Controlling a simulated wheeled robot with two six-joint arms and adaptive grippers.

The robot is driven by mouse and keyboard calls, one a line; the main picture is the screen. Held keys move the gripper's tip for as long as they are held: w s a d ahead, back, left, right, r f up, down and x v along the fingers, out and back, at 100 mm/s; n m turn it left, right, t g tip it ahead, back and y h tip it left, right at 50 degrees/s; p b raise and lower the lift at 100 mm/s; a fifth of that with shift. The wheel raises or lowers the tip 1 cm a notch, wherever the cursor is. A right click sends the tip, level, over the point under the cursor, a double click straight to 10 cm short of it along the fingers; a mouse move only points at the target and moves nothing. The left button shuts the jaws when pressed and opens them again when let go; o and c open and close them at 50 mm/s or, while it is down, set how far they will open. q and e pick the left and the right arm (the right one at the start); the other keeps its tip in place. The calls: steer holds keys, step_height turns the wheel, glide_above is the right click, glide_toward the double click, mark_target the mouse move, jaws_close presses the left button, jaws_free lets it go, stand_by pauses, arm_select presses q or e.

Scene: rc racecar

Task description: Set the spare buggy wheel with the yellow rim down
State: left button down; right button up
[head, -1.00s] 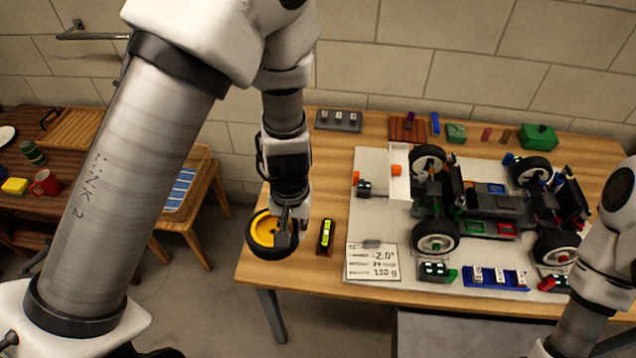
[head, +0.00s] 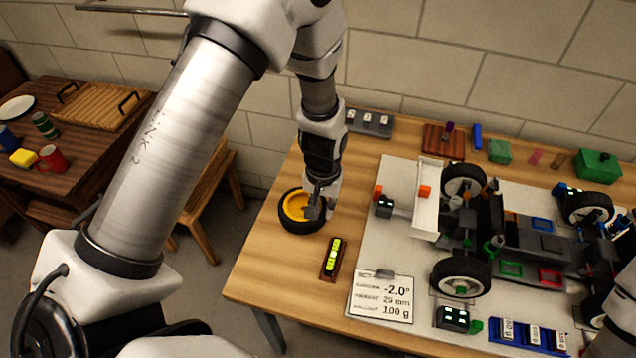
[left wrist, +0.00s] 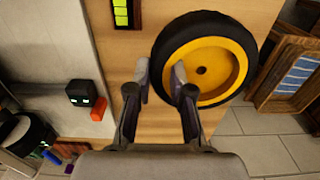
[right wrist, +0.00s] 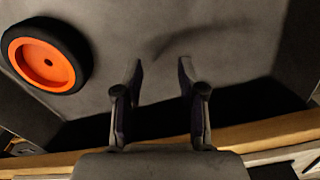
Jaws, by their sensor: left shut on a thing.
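The spare buggy wheel with the yellow rim (head: 292,207), with a black tyre, lies flat at the left end of the wooden table in the head view. I cannot tell whether it touches the tabletop. It also shows large in the left wrist view (left wrist: 215,62). My left gripper (head: 314,203) is shut on the wheel's near edge, one finger over the yellow rim and the other outside the tyre (left wrist: 160,78). My right gripper (right wrist: 158,72) is open and empty. An orange-rimmed wheel (right wrist: 42,62) lies on a grey surface at its upper left.
A yellow-green level (head: 334,258) stands near the wheel. Right of it, a pale mat (head: 376,240) carries the buggy chassis (head: 540,240) and a label card (head: 383,297). A wooden chair (head: 205,195) stands left of the table. Bare wood surrounds the wheel.

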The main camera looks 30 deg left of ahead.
arm_select(q)
steer(key=w+a, duration=0.2)
steer(key=w+a+p, duration=0.1)
steer(key=w, duration=0.2)
steer(key=w+a+f, duration=0.1)
steer(key=w+a, duration=0.1)
steer(key=w, duration=0.1)
steer(key=shift+w+a+p, duration=0.2)
steer(key=shift+a+p, duration=0.1)
steer(key=f, duration=0.1)
steer(key=f+p, duration=0.1)
steer(key=shift+w+a+f, duration=0.2)
steer(key=shift+f, duration=0.55)
steer(key=shift+w+f, duration=0.1)
steer(key=c, duration=1)
jaws_free()
steer(key=shift+f, duration=0.1)
steer(key=shift+c, duration=0.2)
